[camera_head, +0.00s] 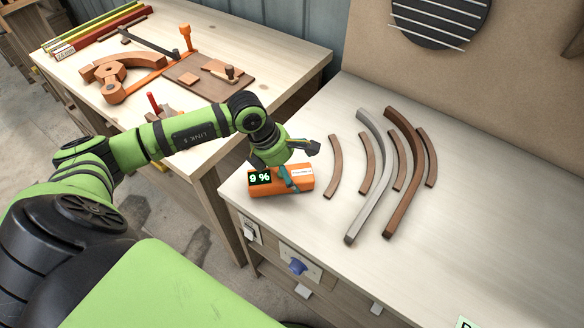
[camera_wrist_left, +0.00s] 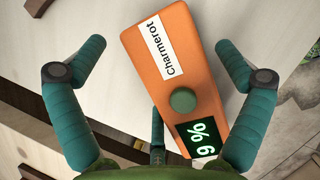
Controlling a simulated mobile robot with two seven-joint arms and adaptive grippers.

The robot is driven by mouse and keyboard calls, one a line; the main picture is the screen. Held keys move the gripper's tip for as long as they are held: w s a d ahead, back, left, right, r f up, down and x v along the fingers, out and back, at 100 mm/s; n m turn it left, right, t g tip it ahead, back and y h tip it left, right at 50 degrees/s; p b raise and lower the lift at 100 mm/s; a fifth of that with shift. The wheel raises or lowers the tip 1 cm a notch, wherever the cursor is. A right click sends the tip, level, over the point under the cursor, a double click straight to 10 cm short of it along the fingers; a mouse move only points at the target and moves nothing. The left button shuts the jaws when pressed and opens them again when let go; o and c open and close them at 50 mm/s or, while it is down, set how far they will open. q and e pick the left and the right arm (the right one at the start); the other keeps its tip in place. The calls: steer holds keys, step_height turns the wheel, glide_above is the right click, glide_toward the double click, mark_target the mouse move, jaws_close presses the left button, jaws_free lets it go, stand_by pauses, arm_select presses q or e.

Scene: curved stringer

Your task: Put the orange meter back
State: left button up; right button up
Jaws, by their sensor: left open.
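The orange meter (camera_head: 294,188) lies near the left end of the pale right-hand workbench, with a lit display reading 9 %. In the left wrist view the meter (camera_wrist_left: 165,60) shows its white "Charmerot" label, a round green knob and the display. My left gripper (camera_head: 300,165) is right above the meter, pointing down. In the left wrist view its teal fingers (camera_wrist_left: 160,68) are spread wide on either side of the meter. I cannot tell whether any finger touches it. My right gripper is not in view.
Several curved wooden strips (camera_head: 335,167) and a grey curved piece (camera_head: 372,190) lie right of the meter. A left workbench (camera_head: 75,75) holds orange clamps, a brown board (camera_head: 195,78) and coloured bars. A blue knob (camera_head: 297,266) is on the right bench's front.

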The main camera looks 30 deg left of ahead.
mark_target(272, 172)
arm_select(q)
steer(key=b+v, duration=0.2)
steer(key=v, duration=0.9)
steer(key=shift+r, duration=0.3)
